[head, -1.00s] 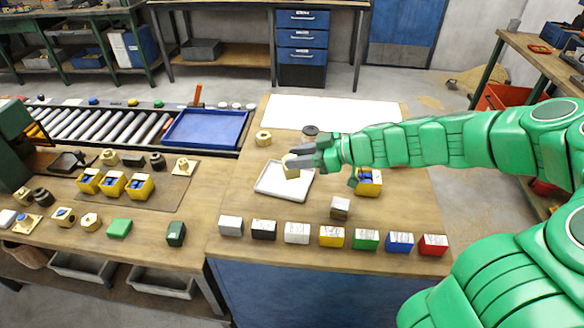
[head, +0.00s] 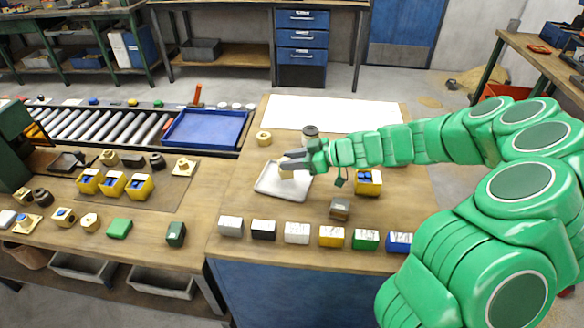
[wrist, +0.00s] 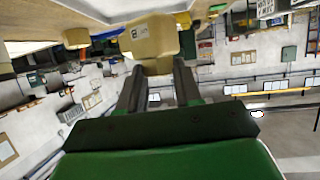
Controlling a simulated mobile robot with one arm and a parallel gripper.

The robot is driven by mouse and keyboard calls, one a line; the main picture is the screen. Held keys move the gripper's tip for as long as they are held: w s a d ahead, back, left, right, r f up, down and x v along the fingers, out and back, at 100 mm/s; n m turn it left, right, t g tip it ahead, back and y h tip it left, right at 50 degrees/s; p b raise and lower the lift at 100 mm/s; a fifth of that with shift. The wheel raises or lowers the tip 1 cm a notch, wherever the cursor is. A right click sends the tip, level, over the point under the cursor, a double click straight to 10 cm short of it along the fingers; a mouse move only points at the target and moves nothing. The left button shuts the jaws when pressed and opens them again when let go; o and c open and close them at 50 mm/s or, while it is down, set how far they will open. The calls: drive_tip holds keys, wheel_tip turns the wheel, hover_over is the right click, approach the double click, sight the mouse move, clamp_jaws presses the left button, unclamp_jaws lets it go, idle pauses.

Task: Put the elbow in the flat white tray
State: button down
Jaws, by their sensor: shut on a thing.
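The flat white tray (head: 268,184) lies on the wooden bench in the head view. My gripper (head: 288,166) is at the tray's upper right part, its fingers pointing left. It is shut on a brass-coloured piece, which I take to be the elbow (head: 286,174). In the wrist view the elbow (wrist: 152,40) shows as a tan block between the fingertips of my gripper (wrist: 158,75). In the head view the fingers hide part of it, and I cannot tell whether it touches the tray.
A brass nut (head: 264,138) and a dark round piece (head: 310,131) stand behind the tray. A row of coloured blocks (head: 297,232) lines the front. A blue tray (head: 205,128) lies at the left.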

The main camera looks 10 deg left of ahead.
drive_tip(key=shift+f, duration=1.4)
drive_tip(key=shift+f, duration=0.15)
drive_tip(key=c, duration=0.8)
unclamp_jaws()
drive_tip(key=shift+d+r, duration=0.25)
drive_tip(key=shift+d, duration=0.05)
drive_tip(key=v, duration=1.1)
drive_tip(key=shift+s+d, duration=0.1)
drive_tip(key=shift+d, duration=0.1)
